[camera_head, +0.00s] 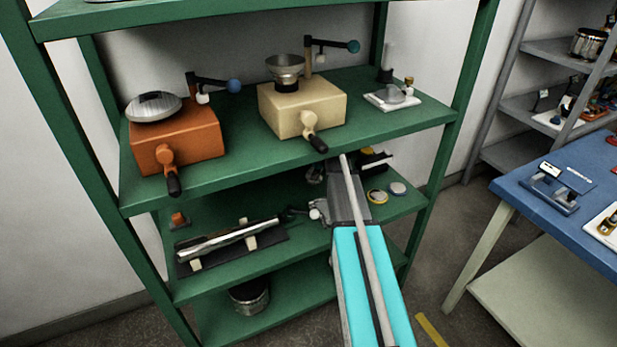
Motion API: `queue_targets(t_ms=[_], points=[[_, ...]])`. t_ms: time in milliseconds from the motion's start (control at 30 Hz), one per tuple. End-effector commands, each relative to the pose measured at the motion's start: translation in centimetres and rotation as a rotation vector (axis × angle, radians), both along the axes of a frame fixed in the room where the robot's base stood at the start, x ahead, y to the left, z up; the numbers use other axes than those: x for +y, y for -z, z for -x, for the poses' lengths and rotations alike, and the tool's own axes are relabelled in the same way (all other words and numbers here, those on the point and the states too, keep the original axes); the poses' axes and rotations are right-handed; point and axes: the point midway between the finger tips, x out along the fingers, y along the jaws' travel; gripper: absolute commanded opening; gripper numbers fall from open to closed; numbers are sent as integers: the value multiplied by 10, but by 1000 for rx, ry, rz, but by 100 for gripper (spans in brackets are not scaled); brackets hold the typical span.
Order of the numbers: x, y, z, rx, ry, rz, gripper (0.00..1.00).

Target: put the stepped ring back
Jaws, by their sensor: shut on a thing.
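My arm comes up from the bottom edge and its grey link ends over the right part of the middle shelf. A small dark part (294,212) with a pale knob sticks out to the left of that link. It looks like my gripper, but it is too small and partly hidden for me to be sure. I cannot make out its fingers or what is between them. I cannot pick out the stepped ring with certainty.
The green shelf unit (410,135) carries an orange machine (178,138) and a cream machine (302,105), with handles jutting out. A long silver piece (228,238) lies below on a black base. A dark drum (250,296) stands lowest. A blue table (520,186) stands right.

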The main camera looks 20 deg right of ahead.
Motion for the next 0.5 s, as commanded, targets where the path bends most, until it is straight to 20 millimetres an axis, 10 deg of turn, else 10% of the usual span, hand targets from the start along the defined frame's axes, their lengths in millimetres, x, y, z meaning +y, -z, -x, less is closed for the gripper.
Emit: queue_targets(t_ms=[500], points=[[6,0,-6,-1,-4,-1,0]])
